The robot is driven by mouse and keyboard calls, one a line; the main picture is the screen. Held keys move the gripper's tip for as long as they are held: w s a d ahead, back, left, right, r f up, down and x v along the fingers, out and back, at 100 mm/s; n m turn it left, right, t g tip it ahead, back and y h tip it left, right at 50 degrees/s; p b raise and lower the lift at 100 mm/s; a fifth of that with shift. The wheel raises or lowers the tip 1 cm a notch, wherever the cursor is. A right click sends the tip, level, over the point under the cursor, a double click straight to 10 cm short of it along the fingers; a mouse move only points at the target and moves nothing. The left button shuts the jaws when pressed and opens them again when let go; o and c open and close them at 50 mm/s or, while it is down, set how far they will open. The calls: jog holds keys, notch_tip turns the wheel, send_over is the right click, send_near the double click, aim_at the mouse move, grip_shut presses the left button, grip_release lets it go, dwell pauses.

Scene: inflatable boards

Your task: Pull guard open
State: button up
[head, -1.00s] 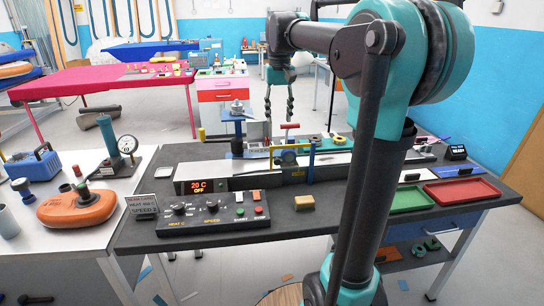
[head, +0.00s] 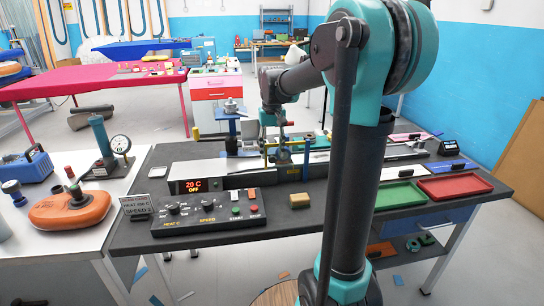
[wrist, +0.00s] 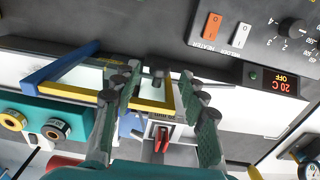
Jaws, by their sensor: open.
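The guard is a blue and yellow frame over the long machine on the dark bench. In the wrist view the yellow bar (wrist: 75,93) runs from a blue bar (wrist: 65,65) to a bent end between my fingers. My gripper (head: 283,152) is low over the machine at the guard. In the wrist view my gripper (wrist: 155,78) is open, with a finger on each side of the yellow end. I cannot tell whether either finger touches it.
A control panel (head: 180,222) with a display reading 20 C OFF (head: 188,185) stands at the bench front. Green (head: 400,197) and red (head: 455,186) trays sit at the right. A red-handled part (wrist: 161,138) lies below the fingers.

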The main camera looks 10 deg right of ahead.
jog(key=shift+f, duration=1.2)
jog(key=shift+c, duration=0.6)
grip_shut()
